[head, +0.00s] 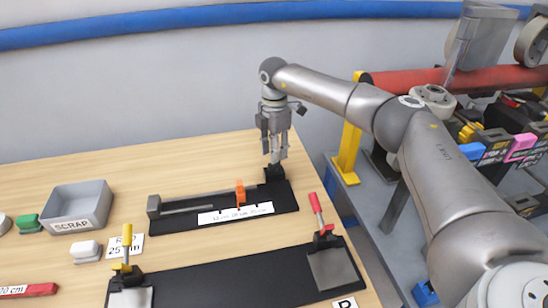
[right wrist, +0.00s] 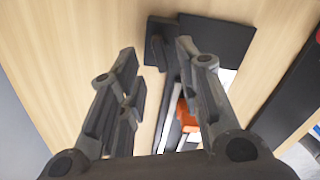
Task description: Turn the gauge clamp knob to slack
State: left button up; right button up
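The gauge is a black base (head: 180,222) with a grey rail and a white label, lying on the wooden table in the head view. An orange clamp piece (head: 240,191) sits on the rail; it also shows in the right wrist view (right wrist: 189,118). A black block (head: 274,174) stands at the gauge's right end; whether it carries the knob I cannot tell. My right gripper (head: 276,158) points down right above that block. In the right wrist view its fingers (right wrist: 158,52) are spread, with the black block between and beyond the tips. My left gripper is out of view.
A long black fixture (head: 215,287) with a red-handled clamp (head: 317,210) and a yellow-handled clamp (head: 127,245) lies in front. A grey scrap bin (head: 78,205) and small blocks stand at left. The table's right edge is close to the gauge.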

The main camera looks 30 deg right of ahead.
aim_at(274, 166)
jog(key=shift+f+p, duration=0.3)
jog(key=shift+f, duration=1.8)
jog(key=shift+c, duration=0.5)
jog(key=shift+a, duration=0.1)
grip_shut()
